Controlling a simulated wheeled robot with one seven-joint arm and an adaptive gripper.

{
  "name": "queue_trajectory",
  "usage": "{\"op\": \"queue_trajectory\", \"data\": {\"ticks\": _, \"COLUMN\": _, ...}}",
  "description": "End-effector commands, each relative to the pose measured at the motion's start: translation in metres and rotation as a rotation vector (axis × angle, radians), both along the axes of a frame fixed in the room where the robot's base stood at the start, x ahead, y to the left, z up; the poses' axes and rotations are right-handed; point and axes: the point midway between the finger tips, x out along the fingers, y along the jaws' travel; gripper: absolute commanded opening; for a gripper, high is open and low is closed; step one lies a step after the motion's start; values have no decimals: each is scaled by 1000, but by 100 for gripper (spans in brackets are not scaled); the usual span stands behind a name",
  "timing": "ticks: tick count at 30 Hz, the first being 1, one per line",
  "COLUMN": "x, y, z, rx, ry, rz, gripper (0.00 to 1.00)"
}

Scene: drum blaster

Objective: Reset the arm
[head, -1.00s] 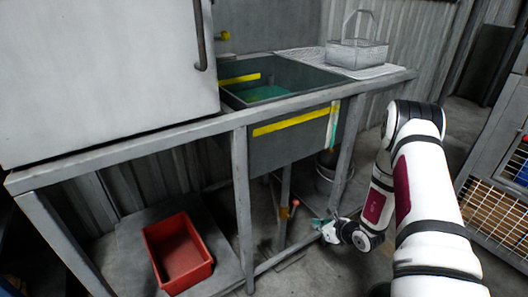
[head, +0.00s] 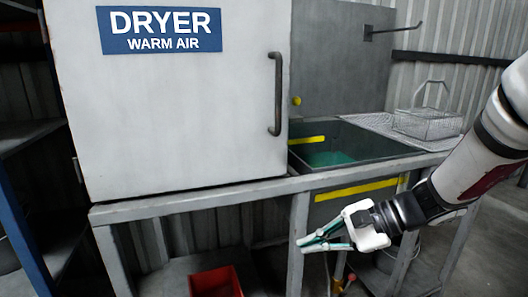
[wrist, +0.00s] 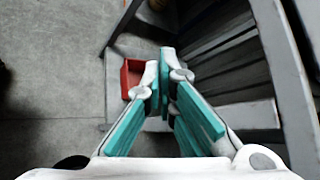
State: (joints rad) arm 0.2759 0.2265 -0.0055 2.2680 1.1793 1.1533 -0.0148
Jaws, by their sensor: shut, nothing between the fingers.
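My gripper (head: 303,244) is in front of the metal bench, near a front leg and just below the bench rail in the head view. Its green and white fingers point left. In the wrist view the gripper (wrist: 163,75) shows its fingers drawn together at the tips, with nothing held between them. My arm comes in from the right edge of the head view.
A white dryer cabinet (head: 180,120) stands on the bench (head: 190,202). Right of it are a sink (head: 375,145) and a wire basket (head: 427,123). A red bin (head: 215,282) sits low under the bench; the wrist view shows the red bin (wrist: 131,80) too.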

Motion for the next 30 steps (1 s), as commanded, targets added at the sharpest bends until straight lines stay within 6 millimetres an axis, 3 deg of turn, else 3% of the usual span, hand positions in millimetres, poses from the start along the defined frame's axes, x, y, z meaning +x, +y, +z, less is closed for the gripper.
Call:
{"op": "queue_trajectory", "data": {"ticks": 3, "x": -50, "y": 15, "z": 25, "rx": -102, "ry": -64, "rz": 173, "gripper": 0}}
{"op": "queue_trajectory", "data": {"ticks": 7, "x": -106, "y": 18, "z": 39, "rx": -226, "ry": -119, "rz": 351, "gripper": 0}}
{"op": "queue_trajectory", "data": {"ticks": 15, "x": -208, "y": -7, "z": 48, "rx": -531, "ry": -219, "rz": 668, "gripper": 0}}
{"op": "queue_trajectory", "data": {"ticks": 21, "x": -257, "y": -41, "z": 46, "rx": -748, "ry": -266, "rz": 820, "gripper": 0}}
{"op": "queue_trajectory", "data": {"ticks": 30, "x": -295, "y": -84, "z": 44, "rx": -985, "ry": -304, "rz": 932, "gripper": 0}}
